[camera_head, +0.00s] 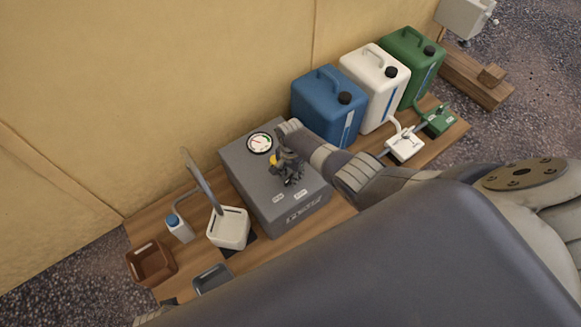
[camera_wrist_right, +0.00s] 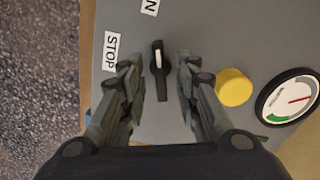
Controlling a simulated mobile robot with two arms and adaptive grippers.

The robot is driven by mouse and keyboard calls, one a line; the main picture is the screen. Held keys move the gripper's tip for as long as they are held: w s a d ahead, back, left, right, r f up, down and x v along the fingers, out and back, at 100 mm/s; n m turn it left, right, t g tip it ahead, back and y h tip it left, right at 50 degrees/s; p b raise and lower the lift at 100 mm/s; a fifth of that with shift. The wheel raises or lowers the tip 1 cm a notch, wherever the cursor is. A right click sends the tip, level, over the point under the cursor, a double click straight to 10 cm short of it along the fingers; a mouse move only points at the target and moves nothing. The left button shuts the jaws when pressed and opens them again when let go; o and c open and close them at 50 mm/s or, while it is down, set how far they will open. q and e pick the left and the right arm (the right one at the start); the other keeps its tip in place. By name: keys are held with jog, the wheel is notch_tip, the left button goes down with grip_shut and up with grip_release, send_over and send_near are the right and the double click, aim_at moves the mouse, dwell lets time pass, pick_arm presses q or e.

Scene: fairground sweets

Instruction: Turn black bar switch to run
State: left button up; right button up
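The black bar switch (camera_wrist_right: 160,72) shows in the right wrist view on the grey box top. Its long side runs up and down the picture, and its white mark is towards the upper end. A STOP label (camera_wrist_right: 110,52) lies left of it. A label ending in N (camera_wrist_right: 149,6) is cut off above it. My right gripper (camera_wrist_right: 158,72) is open, with one finger on each side of the bar and visible gaps. In the head view my right gripper (camera_head: 291,170) is over the grey box (camera_head: 246,172) and hides the switch. My left gripper is not in view.
A yellow button (camera_wrist_right: 235,87) and a round gauge (camera_wrist_right: 289,97) are right of the right finger. Blue (camera_head: 325,108), white (camera_head: 367,80) and green (camera_head: 409,65) canisters stand behind my right arm. A white container (camera_head: 229,229) and brown bin (camera_head: 151,264) stand left of the box.

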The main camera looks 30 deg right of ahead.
aim_at(291, 177)
jog(key=shift+r, duration=0.1)
notch_tip(291, 177, up, 12)
dwell(1.0)
dwell(0.4)
